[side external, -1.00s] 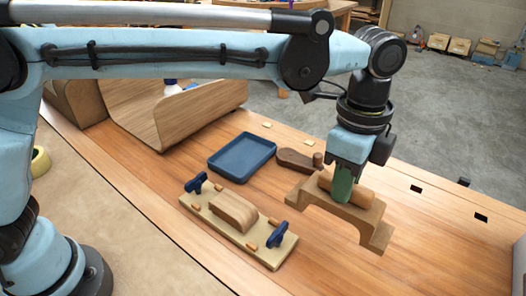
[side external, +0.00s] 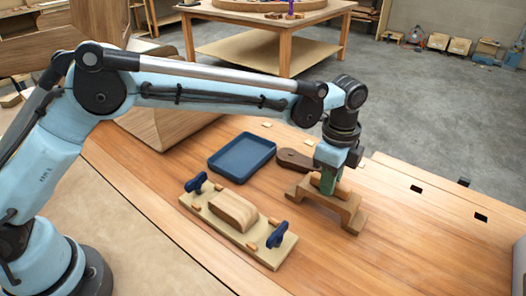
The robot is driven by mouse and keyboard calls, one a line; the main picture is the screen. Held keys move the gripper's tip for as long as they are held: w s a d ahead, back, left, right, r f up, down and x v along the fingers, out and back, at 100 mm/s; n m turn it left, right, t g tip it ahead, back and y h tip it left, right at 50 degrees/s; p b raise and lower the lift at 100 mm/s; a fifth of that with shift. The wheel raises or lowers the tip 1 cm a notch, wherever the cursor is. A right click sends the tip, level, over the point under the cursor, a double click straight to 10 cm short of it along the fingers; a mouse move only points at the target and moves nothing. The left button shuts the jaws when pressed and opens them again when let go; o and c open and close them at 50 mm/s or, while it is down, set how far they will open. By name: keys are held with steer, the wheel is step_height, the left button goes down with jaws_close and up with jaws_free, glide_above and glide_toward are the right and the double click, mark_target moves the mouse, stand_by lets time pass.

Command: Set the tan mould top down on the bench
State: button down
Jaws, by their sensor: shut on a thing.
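The tan mould top (side external: 347,207) is an arched wooden block with stepped feet at both ends and a rounded grip on top. It is at the right of the bench (side external: 420,225), low over the surface; its feet appear to touch the wood. My gripper (side external: 328,184), with green fingers, is shut on the grip from above. The fingers hide part of the grip. The mould base (side external: 205,214), a pale board with a curved wooden form (side external: 233,211) and two blue clamps (side external: 276,236), lies to the left.
A blue tray (side external: 242,157) lies behind the mould base. A dark brown paddle-shaped tool (side external: 292,158) lies just behind the mould top, partly hidden by my gripper. The bench is clear to the right and in front.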

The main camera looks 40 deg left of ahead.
steer(key=shift+f, duration=0.15)
steer(key=c, duration=1.5)
jaws_free()
steer(key=shift+f, duration=0.1)
steer(key=o, duration=0.5)
